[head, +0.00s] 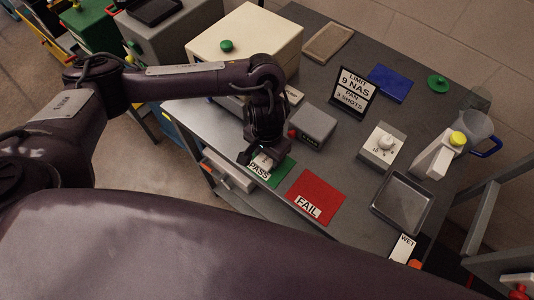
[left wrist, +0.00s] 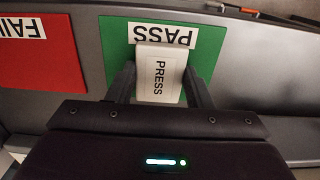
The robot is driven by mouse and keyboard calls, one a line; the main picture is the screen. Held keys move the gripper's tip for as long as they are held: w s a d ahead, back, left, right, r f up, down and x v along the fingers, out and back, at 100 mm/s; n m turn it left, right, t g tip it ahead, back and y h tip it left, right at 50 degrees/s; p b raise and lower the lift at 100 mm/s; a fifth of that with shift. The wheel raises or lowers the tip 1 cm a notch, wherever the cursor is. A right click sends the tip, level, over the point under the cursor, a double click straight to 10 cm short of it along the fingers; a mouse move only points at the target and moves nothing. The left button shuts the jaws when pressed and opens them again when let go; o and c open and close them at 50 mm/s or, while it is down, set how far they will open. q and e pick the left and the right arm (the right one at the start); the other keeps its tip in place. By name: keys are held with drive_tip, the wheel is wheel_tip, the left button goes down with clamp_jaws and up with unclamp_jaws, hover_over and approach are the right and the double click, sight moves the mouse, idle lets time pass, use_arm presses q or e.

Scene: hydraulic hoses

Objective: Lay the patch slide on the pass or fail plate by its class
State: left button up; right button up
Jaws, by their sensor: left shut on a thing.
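My left gripper (head: 256,158) is over the green pass plate (head: 280,174), shut on a white slide marked PRESS (left wrist: 158,78). In the left wrist view the two fingers flank the slide, which overlaps the middle of the pass plate (left wrist: 210,60) just under its PASS label. I cannot tell whether the slide touches the plate. The red fail plate (head: 318,190) lies to the right of the pass plate in the head view and at the left in the left wrist view (left wrist: 40,65). My right gripper is not in view.
A black sign (head: 352,92) reads about a limit of 9 and 3 shots. A grey box (head: 312,126) stands just behind the plates. A dial box (head: 382,146), metal tray (head: 402,202), jug (head: 472,130) and WET card (head: 403,246) are to the right.

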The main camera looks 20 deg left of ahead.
sight(267, 158)
use_arm(q)
drive_tip(key=shift+f, duration=0.15)
drive_tip(key=o, duration=1)
drive_tip(key=shift+o, duration=0.2)
wheel_tip(267, 158, up, 12)
drive_tip(key=p, duration=0.2)
